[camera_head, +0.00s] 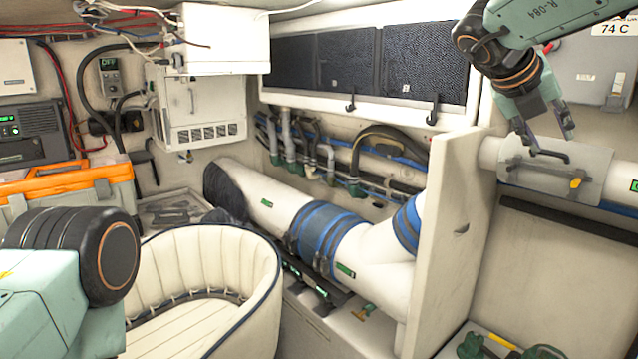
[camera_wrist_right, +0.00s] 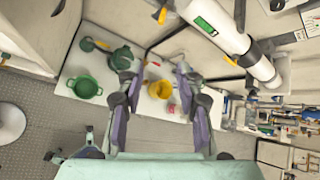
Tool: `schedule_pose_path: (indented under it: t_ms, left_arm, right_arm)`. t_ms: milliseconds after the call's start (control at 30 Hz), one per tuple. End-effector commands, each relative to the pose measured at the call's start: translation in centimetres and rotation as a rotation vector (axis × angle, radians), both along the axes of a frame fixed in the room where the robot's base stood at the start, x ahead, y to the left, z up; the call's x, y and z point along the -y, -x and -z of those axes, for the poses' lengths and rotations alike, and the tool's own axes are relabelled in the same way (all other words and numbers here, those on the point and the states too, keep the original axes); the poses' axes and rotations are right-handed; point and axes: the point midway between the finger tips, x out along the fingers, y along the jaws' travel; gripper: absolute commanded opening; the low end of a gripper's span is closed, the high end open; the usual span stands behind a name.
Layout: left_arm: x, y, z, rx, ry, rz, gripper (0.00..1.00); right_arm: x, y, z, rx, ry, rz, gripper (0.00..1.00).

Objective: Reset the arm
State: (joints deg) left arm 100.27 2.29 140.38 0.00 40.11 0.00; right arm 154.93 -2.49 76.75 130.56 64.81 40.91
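My right arm comes down from the top right in the head view. Its gripper (camera_head: 552,142) hangs with its fingers spread apart and nothing between them. It is in front of or just above the grey clamp plate with a black handle (camera_head: 556,170) on the white pipe; whether it touches cannot be told. In the right wrist view the two fingers (camera_wrist_right: 156,76) are also apart and empty. Beyond them is a white surface with green and yellow items. Part of my left arm shows at the lower left of the head view, but its gripper is out of view.
A white partition (camera_head: 452,235) stands left of the right gripper. A thick white duct with blue bands (camera_head: 328,232) runs behind it. A cream padded seat (camera_head: 205,270) and an orange-topped case (camera_head: 68,182) are at left. A green pot (camera_wrist_right: 86,87) and yellow bowl (camera_wrist_right: 160,89) lie below.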

Motion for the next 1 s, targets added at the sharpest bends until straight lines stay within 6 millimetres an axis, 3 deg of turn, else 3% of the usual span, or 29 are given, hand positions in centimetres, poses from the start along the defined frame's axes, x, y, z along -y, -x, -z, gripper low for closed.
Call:
schedule_pose_path:
  t_ms: [133,233,367,467,567,733,867,1000]
  left_arm:
    - [0.0,0.0,0.2,0.000,0.000,0.000,0.40]
    - [0.0,0.0,0.9,0.000,0.000,0.000,0.40]
    - [0.0,0.0,2.2,0.000,0.000,0.000,0.40]
    - [0.0,0.0,3.5,0.000,0.000,0.000,0.40]
    - [0.0,0.0,4.9,0.000,0.000,0.000,0.40]
    - [0.0,0.0,7.4,0.000,0.000,0.000,0.40]
    - [0.0,0.0,9.2,-0.001,0.000,0.000,0.40]
    - [0.0,0.0,11.0,0.000,0.000,0.000,0.40]
  right_arm:
    - [1.8,-0.4,0.6,-0.125,0.203,-0.130,0.36]
    - [2.9,-1.0,2.5,-0.260,0.375,-0.252,0.36]
    - [3.5,-2.0,6.6,-0.466,0.595,-0.440,0.36]
    - [3.2,-2.8,11.0,-0.636,0.751,-0.602,0.36]
    - [2.4,-3.3,16.4,-0.806,0.892,-0.784,0.36]
    - [0.2,-2.8,27.2,-1.069,1.092,-1.127,0.36]
    - [-1.8,-1.1,35.2,-1.216,1.199,-1.381,0.36]
    - [-4.0,1.9,43.4,-1.331,1.279,-1.656,0.36]
